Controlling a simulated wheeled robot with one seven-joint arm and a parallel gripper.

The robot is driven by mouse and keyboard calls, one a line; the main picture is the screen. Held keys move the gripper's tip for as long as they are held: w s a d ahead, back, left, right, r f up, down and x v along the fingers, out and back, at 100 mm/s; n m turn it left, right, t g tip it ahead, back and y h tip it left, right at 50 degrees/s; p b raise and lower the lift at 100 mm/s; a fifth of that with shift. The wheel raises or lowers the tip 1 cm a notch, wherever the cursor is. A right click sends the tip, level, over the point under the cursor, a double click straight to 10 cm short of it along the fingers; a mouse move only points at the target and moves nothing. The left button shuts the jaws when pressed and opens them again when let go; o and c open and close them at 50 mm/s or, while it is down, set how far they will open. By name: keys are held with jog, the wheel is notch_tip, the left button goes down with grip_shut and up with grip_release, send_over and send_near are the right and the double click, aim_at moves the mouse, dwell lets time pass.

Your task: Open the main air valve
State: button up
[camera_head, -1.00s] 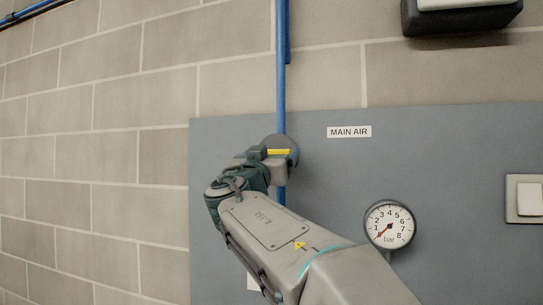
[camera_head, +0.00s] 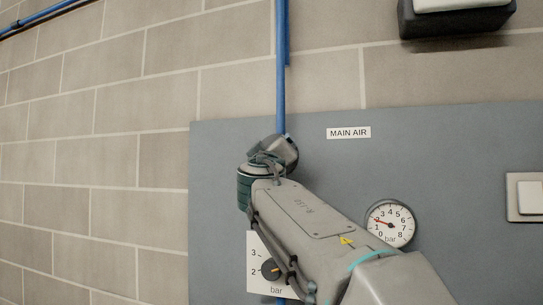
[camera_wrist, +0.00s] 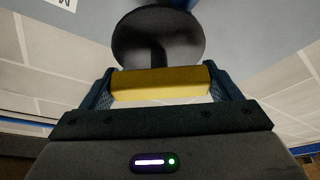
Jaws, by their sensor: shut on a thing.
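The yellow valve handle (camera_wrist: 160,83) lies across the wrist view between the two fingers of my gripper (camera_wrist: 160,90), which is shut on it. A dark round valve part (camera_wrist: 158,35) with a short stem is just beyond it. In the head view my wrist and arm hide the handle and most of the valve on the blue pipe (camera_head: 281,90). The "MAIN AIR" label (camera_head: 348,133) is to the upper right of the valve. The round pressure gauge (camera_head: 398,212) is to the lower right, its red needle pointing left, around 1 to 2 bar.
A grey panel (camera_head: 225,200) is mounted on the block wall. A white plate with a dial (camera_head: 256,258) is partly behind my arm. A white switch (camera_head: 530,195) is at the right, and a dark box (camera_head: 455,22) juts out above the panel.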

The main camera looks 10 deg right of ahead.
jog(key=n+p, duration=0.1)
jog(key=n+y+p, duration=0.1)
jog(key=n, duration=0.1)
jog(key=shift+r+n+g+y, duration=0.3)
jog(key=n+g+y+p, duration=0.1)
jog(key=n+p, duration=0.3)
jog(key=p, duration=0.1)
jog(key=shift+r, duration=0.1)
jog(key=n+p, duration=0.2)
jog(key=p, duration=0.2)
jog(key=shift+n+g+y+p, duration=0.3)
jog(key=shift+n+g+y, duration=0.1)
jog(key=shift+f+n+p, duration=0.3)
jog(key=shift+n+p, duration=0.2)
jog(key=shift+p, duration=0.25)
jog(key=shift+f, duration=0.1)
jog(key=o, duration=0.9)
jog(key=shift+c, duration=0.2)
